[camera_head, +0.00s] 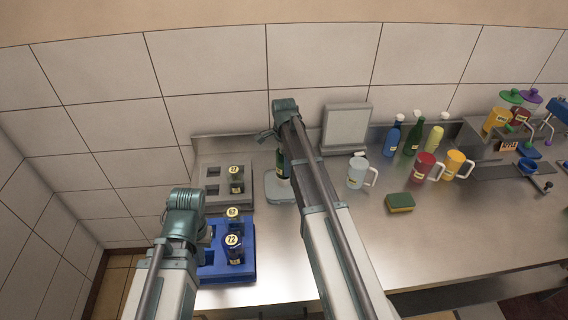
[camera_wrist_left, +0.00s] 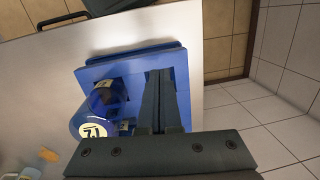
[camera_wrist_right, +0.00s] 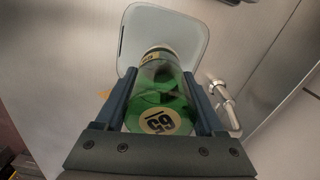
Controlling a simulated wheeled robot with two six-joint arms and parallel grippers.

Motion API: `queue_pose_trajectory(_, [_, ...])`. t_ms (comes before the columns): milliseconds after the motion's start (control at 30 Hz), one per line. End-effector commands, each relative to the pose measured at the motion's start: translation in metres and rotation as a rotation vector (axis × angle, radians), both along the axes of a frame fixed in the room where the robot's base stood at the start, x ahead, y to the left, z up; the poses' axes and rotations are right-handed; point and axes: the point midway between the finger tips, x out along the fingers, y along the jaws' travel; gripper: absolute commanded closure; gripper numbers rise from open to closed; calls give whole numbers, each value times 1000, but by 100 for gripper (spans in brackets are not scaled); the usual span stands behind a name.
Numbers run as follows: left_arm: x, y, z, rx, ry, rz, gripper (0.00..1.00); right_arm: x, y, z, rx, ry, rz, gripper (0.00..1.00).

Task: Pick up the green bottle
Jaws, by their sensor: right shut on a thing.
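A green bottle (camera_wrist_right: 160,95) with a round numbered label on its near end lies between the two fingers of my right gripper (camera_wrist_right: 164,100), which is shut on it. In the head view the bottle (camera_head: 281,166) shows partly behind my right arm, over a pale rounded plate (camera_head: 276,196). I cannot tell whether it touches the plate. My left gripper (camera_wrist_left: 160,98) has its fingers close together with nothing seen between them, over the blue rack (camera_wrist_left: 92,72). In the head view the left fingers are mostly hidden by the wrist.
The blue rack (camera_head: 218,273) holds labelled vials (camera_head: 233,250). A grey rack (camera_head: 213,196) stands behind it. To the right are a sponge (camera_head: 400,203), a white mug (camera_head: 357,173), a red mug (camera_head: 424,167), an orange mug (camera_head: 455,164) and spray bottles (camera_head: 413,139). The front counter is clear.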

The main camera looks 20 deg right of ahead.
Motion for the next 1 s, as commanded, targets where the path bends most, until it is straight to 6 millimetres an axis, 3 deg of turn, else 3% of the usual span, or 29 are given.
queue_pose_trajectory(267, [0,0,18,0,0,0,100,0,0,18,0,0,0,95])
queue_pose_trajectory(800, [0,0,94,-2,-1,14,100,0,0,94,0,0,0,95])
queue_pose_trajectory(1000, [0,0,101,-2,0,14,100,0,0,101,0,0,0,95])
